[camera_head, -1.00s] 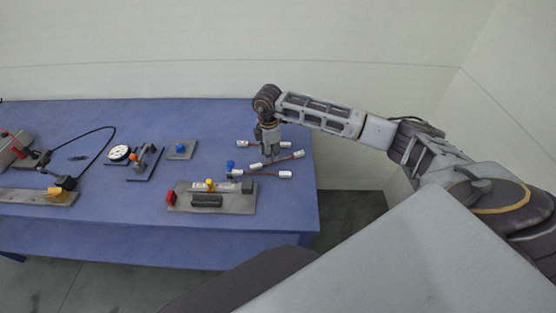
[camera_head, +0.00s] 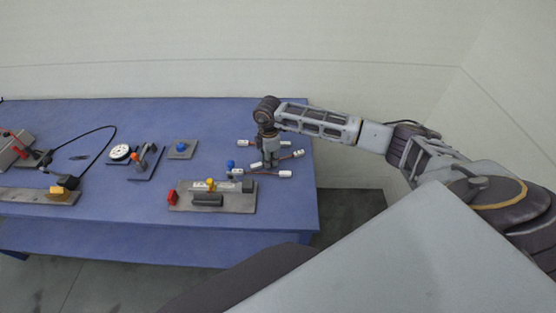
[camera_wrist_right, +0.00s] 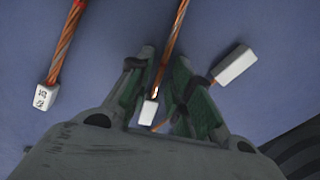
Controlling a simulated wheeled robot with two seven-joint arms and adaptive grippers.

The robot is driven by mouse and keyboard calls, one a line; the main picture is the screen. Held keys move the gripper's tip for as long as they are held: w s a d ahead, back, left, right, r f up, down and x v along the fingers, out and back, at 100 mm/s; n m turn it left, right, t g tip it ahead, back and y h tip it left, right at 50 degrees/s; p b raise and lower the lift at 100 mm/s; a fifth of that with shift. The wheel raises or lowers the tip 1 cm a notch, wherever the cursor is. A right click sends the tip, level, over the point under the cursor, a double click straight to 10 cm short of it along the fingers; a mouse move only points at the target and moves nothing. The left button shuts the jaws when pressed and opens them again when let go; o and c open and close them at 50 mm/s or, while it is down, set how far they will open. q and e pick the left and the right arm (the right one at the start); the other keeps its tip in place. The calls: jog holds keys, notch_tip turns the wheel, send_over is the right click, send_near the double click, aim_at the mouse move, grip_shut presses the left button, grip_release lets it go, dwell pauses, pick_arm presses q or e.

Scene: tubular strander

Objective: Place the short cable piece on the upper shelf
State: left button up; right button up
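Several short copper-coloured cable pieces with white end sleeves lie at the right end of the blue table (camera_head: 130,200). My right gripper (camera_head: 269,163) points down among them at table level. In the right wrist view, its green-padded fingers (camera_wrist_right: 166,60) stand on either side of one cable piece (camera_wrist_right: 170,42), with a gap at the tips. That piece's white sleeve (camera_wrist_right: 148,112) shows between the fingers. Another white sleeve (camera_wrist_right: 235,65) lies to the right, and a thicker-looking cable (camera_wrist_right: 64,45) to the left. Which piece is shortest is unclear. My left gripper is out of view.
A grey fixture (camera_head: 240,202) with red and yellow parts stands at the table's front, near the cables. A lower blue level (camera_head: 130,246) shows under the tabletop.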

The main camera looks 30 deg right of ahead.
grip_shut()
jog(key=shift+r, duration=0.1)
notch_tip(320, 180, up, 10)
jog(key=b, duration=0.1)
jog(key=shift+b, duration=0.35)
dwell(1.0)
